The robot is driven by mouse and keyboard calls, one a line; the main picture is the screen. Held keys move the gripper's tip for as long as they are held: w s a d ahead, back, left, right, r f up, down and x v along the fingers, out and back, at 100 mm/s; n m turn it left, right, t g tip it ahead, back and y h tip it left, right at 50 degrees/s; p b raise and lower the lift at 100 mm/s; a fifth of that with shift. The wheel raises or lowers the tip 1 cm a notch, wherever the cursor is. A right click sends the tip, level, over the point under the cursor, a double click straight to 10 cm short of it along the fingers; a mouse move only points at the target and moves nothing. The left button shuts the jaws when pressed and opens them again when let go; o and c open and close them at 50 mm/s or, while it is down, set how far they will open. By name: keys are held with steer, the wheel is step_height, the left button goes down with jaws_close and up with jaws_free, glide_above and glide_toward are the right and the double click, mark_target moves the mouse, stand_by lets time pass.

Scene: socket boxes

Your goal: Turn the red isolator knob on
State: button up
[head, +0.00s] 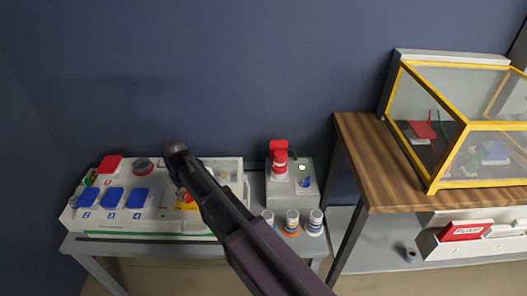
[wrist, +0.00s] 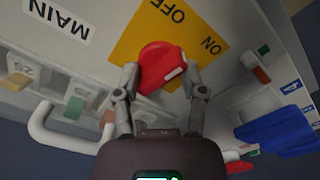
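The red isolator knob (wrist: 160,66) sits on a yellow plate (wrist: 128,40) in the wrist view. The plate carries the words OFF and ON. The knob has a white mark on its lower right side, and I cannot tell which word it points to. My gripper (wrist: 160,72) has one finger at each side of the knob, and both fingertips appear to touch it. In the head view the yellow plate (head: 190,206) shows on the white panel box (head: 150,226), partly hidden behind my arm.
A white handle (wrist: 60,135) and a MAIN label are left of the plate. A blue cover (wrist: 280,130) is at right. In the head view, a grey box with a red plug (head: 279,160) stands right of the panel. Several small cylinders (head: 292,222) are in front of it.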

steer(key=shift+n, duration=0.3)
steer(key=shift+r+p, duration=0.9)
step_height(320, 180, up, 13)
steer(key=p, duration=1.3)
steer(key=d+r+m+p, duration=0.3)
steer(key=d+m, duration=0.2)
steer(key=d, duration=2)
steer(key=shift+w+d, duration=0.3)
steer(key=shift+d, duration=0.05)
